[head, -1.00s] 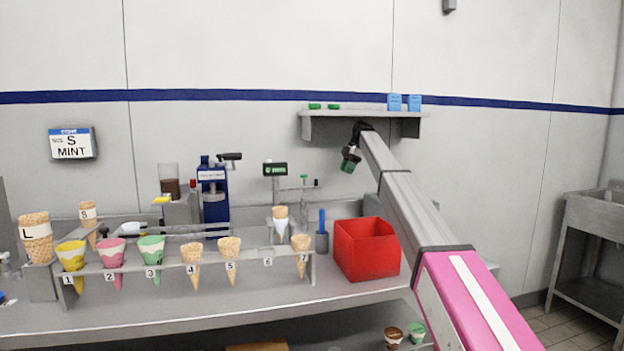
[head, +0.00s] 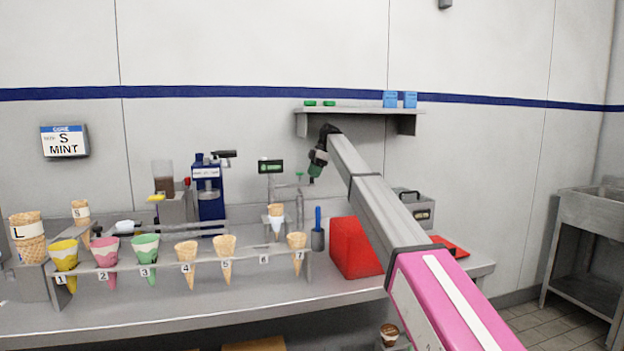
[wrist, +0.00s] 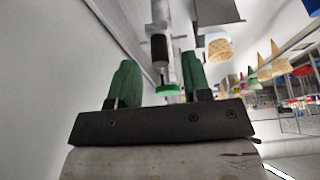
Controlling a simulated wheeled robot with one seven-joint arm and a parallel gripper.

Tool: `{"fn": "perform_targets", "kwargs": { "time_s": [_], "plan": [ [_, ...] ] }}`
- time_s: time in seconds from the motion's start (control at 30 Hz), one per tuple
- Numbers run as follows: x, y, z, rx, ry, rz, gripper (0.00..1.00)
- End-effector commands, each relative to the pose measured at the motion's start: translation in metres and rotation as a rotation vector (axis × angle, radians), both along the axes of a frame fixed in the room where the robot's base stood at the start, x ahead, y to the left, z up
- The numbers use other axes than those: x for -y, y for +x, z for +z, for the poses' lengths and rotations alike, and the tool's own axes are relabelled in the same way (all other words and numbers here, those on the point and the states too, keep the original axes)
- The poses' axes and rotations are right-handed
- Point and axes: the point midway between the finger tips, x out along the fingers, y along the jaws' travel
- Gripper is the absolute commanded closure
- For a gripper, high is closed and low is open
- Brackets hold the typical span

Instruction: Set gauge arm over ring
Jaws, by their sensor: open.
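The gauge (head: 299,205) is a thin grey post with a green knob on top and a thin side arm, standing on the counter right of the middle. My gripper (head: 316,172) is open, with green fingers, just right of and slightly above the gauge's top. In the wrist view my gripper (wrist: 161,76) has a finger on either side of a green disc (wrist: 169,89) and a dark cylinder (wrist: 159,48) on a rod; contact cannot be told. A small holder carries a cone (head: 275,222) left of the post; it seems to be the ring, whose rim is mostly hidden.
A rack (head: 130,268) with several cones runs along the counter front. A red bin (head: 352,248) and a grey box (head: 415,208) stand right, partly behind my arm. A display (head: 271,166) rises behind the cone holder. A wall shelf (head: 350,110) is above my gripper.

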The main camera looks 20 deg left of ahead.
Motion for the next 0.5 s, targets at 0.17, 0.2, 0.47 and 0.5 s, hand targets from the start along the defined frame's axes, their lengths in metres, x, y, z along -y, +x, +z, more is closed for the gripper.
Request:
{"fn": "perform_targets", "kwargs": {
  "time_s": [0.17, 0.2, 0.47, 0.5],
  "plan": [
    [-0.006, -0.005, -0.017, 0.000, 0.000, 0.001, 0.56],
    [-0.007, -0.005, -0.019, -0.001, 0.000, 0.000, 0.56],
    [-0.008, -0.005, -0.023, 0.000, 0.000, 0.000, 0.56],
    [-0.008, -0.005, -0.023, 0.000, 0.000, 0.000, 0.56]
  ]
}}
